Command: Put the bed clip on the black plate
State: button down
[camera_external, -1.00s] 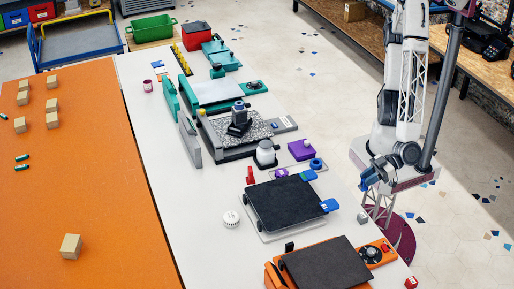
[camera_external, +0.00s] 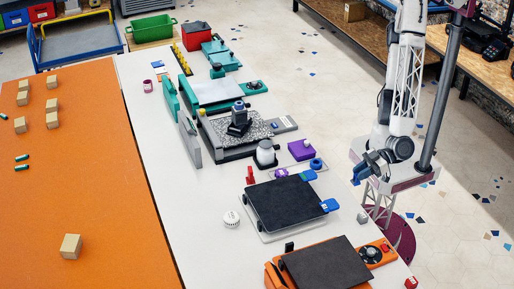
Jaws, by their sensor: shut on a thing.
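The black plate (camera_external: 284,203) lies on a light base on the white table. My gripper (camera_external: 361,177) is right of the plate, near the table's right edge and apart from the plate in the picture. It is shut on a small blue piece (camera_external: 358,181), which looks like the bed clip. The gripper hides part of this piece, and its exact shape is too small to tell.
An orange printer with a dark bed (camera_external: 326,264) stands in front of the plate.

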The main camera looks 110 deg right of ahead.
jog(key=w+d+r, duration=0.3)
jog(key=w+d, duration=0.1)
jog(key=d, duration=0.5)
jog(key=shift+d+r, duration=0.35)
jog(key=shift+r, duration=0.05)
jog(key=shift+w, duration=0.1)
send_over(311, 193)
jog(key=shift+w+f, duration=0.15)
jog(key=shift+f, duration=0.6)
jog(key=shift+f, duration=1.75)
jog(key=shift+f, duration=0.15)
